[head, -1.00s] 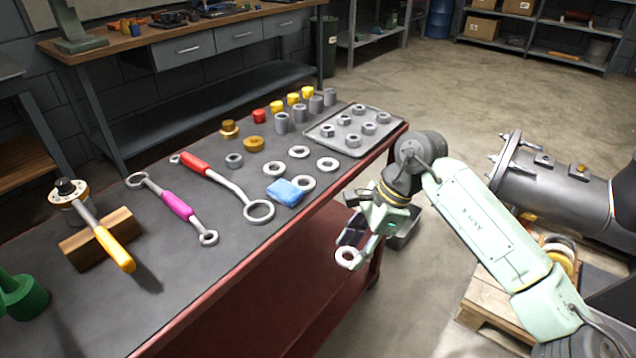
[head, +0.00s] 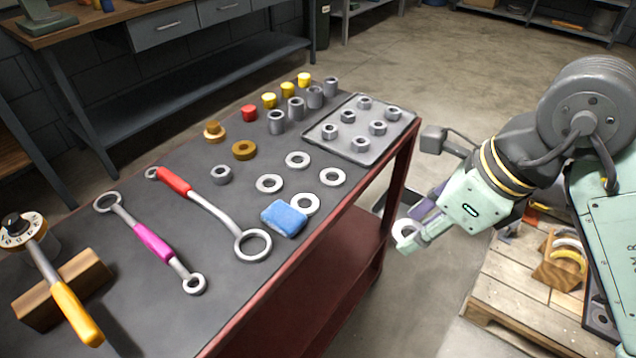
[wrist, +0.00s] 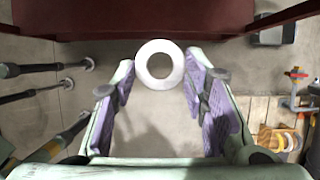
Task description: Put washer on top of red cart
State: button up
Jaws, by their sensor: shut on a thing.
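My gripper (head: 417,226) is shut on a white ring-shaped washer (head: 406,234), held in the air to the right of the red cart (head: 293,282). In the wrist view the washer (wrist: 159,65) sits at the tips of my gripper (wrist: 160,80), its hole facing the camera. The cart has a dark top and red sides. Its red edge (wrist: 150,20) crosses the top of the wrist view. Several similar washers lie on the cart top, one of them (head: 297,160) near the tray. Another (head: 305,204) is partly covered by a blue cloth (head: 284,218).
A tray (head: 318,137) with several nuts sits at the cart's far right corner. A wooden pallet (head: 500,322) stands right of my gripper. Bare top shows near the front edge.

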jog(key=w+a+p, duration=0.1)
jog(key=w+a, duration=0.2)
jog(key=a, duration=0.1)
jog(key=w+a+p, duration=0.2)
jog(key=w+a, duration=0.2)
jog(key=w+a+f+p, duration=0.1)
jog(key=w+a+p, duration=0.1)
jog(key=w+a, duration=0.1)
jog(key=shift+w+a+f, duration=0.1)
jog(key=shift+w+a, duration=0.1)
jog(key=shift+a, duration=0.45)
jog(key=shift+w+a+f+p, duration=0.1)
jog(key=shift+f+p, duration=0.05)
jog(key=shift+p, duration=0.2)
notch_tip(320, 180, down, 3)
jog(key=shift+r+p, duration=0.1)
jog(key=shift+p, duration=0.5)
jog(key=shift+f, duration=0.25)
jog(key=shift+f+b, duration=0.25)
jog(key=shift+b, duration=0.2)
jog(key=o, duration=0.9)
jog(key=shift+r, duration=0.1)
